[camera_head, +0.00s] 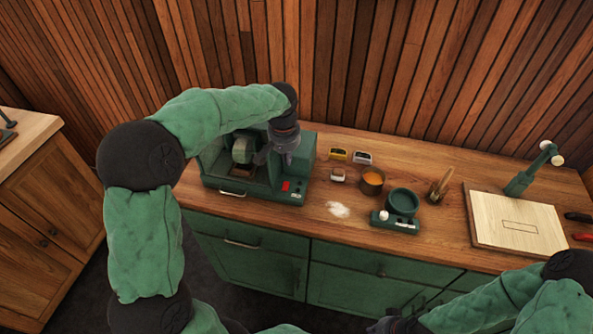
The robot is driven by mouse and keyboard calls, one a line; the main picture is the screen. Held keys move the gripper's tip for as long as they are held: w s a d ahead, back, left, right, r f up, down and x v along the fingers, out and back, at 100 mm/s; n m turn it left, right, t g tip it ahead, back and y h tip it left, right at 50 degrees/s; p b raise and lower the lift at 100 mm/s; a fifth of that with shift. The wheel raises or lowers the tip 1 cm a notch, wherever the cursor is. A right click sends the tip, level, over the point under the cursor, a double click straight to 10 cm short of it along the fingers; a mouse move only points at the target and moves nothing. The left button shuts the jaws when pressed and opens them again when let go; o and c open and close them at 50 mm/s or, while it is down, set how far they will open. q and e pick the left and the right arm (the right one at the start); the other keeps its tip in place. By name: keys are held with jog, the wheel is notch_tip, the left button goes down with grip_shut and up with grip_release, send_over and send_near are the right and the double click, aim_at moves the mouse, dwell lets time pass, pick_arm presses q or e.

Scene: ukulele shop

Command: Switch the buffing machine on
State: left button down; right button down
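The buffing machine (247,183) is a dark green box-like unit at the left of the counter, with a rounded wheel part (242,150) inside its open front. A red switch (286,186) and small pale controls (297,193) sit on its front right. My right gripper (383,326) is low at the bottom edge, partly cut off, in front of the counter.
The wooden counter (440,235) holds a green pot on a base (402,205), an orange-filled cup (371,180), small tins (350,156), white powder (338,210) and a brush holder (438,190). A pale board (517,222) lies at right. A slatted wall stands behind.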

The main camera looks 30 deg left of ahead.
aim_at(291, 186)
pick_arm(q)
jog(key=f+b, duration=0.1)
jog(key=f, duration=0.3)
jog(key=w+f, duration=0.1)
jog(key=f, duration=0.4)
jog(key=w+f+b, duration=0.1)
jog(key=f, duration=0.3)
jog(key=shift+a+f+b, duration=0.3)
jog(key=shift+a+b, duration=0.05)
